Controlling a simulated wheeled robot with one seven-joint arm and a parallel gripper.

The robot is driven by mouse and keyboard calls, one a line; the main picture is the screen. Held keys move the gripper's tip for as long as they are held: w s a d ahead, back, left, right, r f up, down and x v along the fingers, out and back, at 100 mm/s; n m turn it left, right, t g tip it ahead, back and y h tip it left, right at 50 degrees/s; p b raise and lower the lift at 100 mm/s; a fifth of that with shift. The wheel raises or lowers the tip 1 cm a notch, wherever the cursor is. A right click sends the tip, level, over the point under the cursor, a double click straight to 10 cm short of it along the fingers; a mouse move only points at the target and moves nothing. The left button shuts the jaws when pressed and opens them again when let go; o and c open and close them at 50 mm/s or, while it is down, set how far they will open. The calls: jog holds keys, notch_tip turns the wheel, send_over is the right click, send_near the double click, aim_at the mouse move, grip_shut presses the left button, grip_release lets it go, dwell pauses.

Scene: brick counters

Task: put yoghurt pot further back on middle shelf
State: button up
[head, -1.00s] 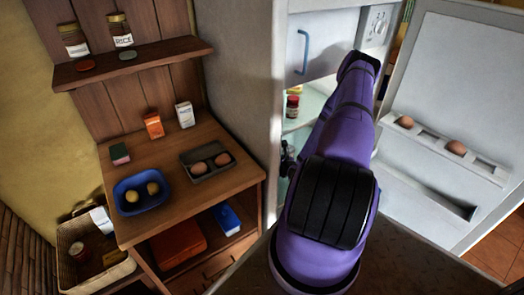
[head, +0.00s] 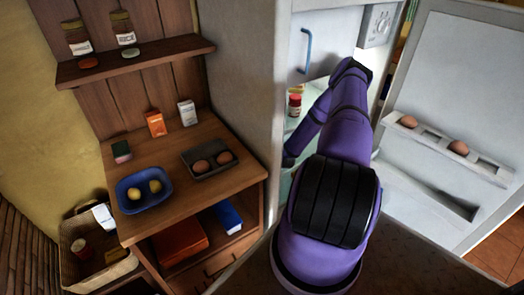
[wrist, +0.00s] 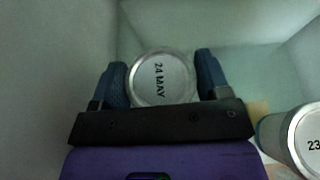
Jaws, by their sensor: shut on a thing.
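The yoghurt pot (wrist: 160,82) has a pale round lid marked "24 MAY" and shows in the wrist view. My gripper (wrist: 162,70) has its two blue fingers on either side of this pot, shut on it. Pale fridge walls surround it. I cannot tell how high the pot is over the shelf. In the head view my arm covers much of the open fridge (head: 318,55), and the pot and fingers are hidden there.
A second pot (wrist: 305,140) with a lid starting "23" stands at the right in the wrist view, apart from my gripper. A red-capped jar (head: 294,104) stands inside the fridge. The open fridge door (head: 455,90) holds eggs on its rack.

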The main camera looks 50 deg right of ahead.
jog(key=o, duration=1)
jog(key=shift+f, duration=0.15)
jog(key=shift+o, duration=0.2)
jog(key=shift+s+r, duration=0.25)
jog(key=shift+s, duration=0.05)
jog(key=shift+v, duration=3.5)
jog(key=shift+a+f, duration=0.1)
jog(key=shift+a, duration=0.05)
